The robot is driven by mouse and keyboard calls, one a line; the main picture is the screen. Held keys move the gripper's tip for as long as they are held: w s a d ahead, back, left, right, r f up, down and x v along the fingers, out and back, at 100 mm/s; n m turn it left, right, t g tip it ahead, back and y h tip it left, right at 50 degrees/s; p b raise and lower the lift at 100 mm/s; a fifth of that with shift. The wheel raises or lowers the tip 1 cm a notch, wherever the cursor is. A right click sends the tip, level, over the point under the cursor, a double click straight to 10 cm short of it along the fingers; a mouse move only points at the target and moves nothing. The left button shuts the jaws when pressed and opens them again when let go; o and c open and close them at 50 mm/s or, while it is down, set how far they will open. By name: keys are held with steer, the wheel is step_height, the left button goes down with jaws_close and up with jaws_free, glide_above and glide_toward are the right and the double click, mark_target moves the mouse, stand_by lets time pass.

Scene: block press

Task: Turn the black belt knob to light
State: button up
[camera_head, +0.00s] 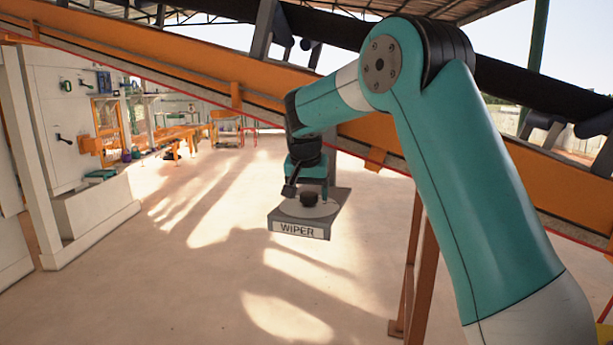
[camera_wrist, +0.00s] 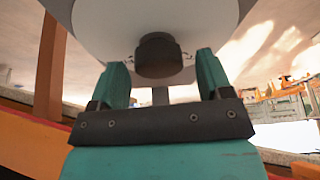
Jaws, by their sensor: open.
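In the wrist view the knob (camera_wrist: 160,56) shows between my two teal fingers, with a gap on each side. The jaws are open and hold nothing. I cannot tell whether the fingertips are level with the knob. The dial's setting marks cannot be read.
An orange conveyor frame (camera_head: 180,70) with a dark belt slopes across behind the box. An orange post (camera_head: 415,270) stands right of it. A white wall panel (camera_head: 75,120) with handles is at left. The pale floor between is clear.

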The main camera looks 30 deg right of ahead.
steer(key=p+v, duration=0.1)
steer(key=v, duration=1.6)
